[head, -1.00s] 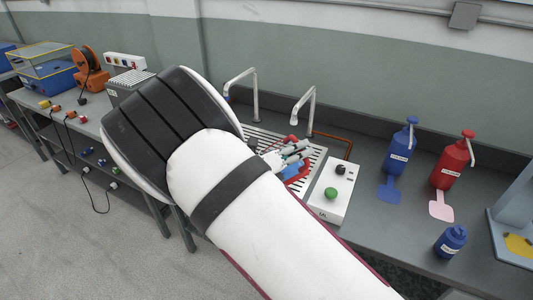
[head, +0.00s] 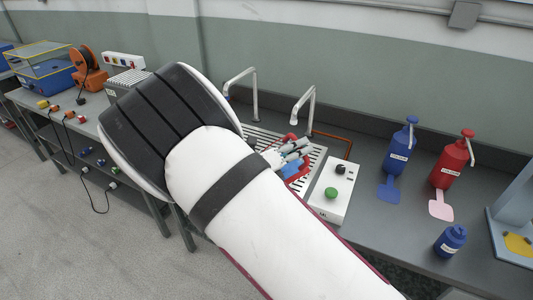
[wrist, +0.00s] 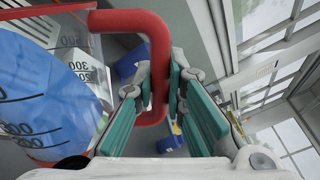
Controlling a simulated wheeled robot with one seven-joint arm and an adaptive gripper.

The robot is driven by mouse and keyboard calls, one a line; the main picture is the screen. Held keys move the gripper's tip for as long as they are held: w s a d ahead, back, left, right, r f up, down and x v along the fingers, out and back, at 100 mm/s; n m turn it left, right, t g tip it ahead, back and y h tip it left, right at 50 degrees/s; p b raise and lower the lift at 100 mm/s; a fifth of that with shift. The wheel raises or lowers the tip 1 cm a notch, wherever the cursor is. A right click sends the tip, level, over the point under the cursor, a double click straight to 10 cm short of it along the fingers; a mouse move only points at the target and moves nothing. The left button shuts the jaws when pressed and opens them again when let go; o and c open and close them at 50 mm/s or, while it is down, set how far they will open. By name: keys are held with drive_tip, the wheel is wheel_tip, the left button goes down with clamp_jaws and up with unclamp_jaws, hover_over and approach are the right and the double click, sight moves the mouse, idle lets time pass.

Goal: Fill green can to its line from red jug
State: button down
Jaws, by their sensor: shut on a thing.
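My gripper (head: 290,155) is at the drip grate, partly behind my own arm in the head view. In the wrist view its teal-padded fingers (wrist: 160,110) are shut on the red handle (wrist: 155,60) of the red jug. The jug's clear body (wrist: 95,45) is at the left of the wrist view, with blue liquid (wrist: 30,90) and printed marks. Red parts of the jug (head: 290,137) and blue show at the gripper in the head view. How far the jug is tilted is hard to tell. I cannot make out the green can in either view.
Two taps (head: 305,105) stand behind the slotted grate (head: 317,160). A white control box (head: 333,190) with a green and a black knob is to its right. Blue (head: 400,150) and red (head: 453,163) pump bottles and a small blue bottle (head: 451,240) stand further right.

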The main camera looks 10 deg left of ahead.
drive_tip(key=shift+w+a+r+n+p, duration=0.3)
drive_tip(key=shift+r+n+p, duration=0.1)
drive_tip(key=shift+r+n, duration=0.15)
idle(1.5)
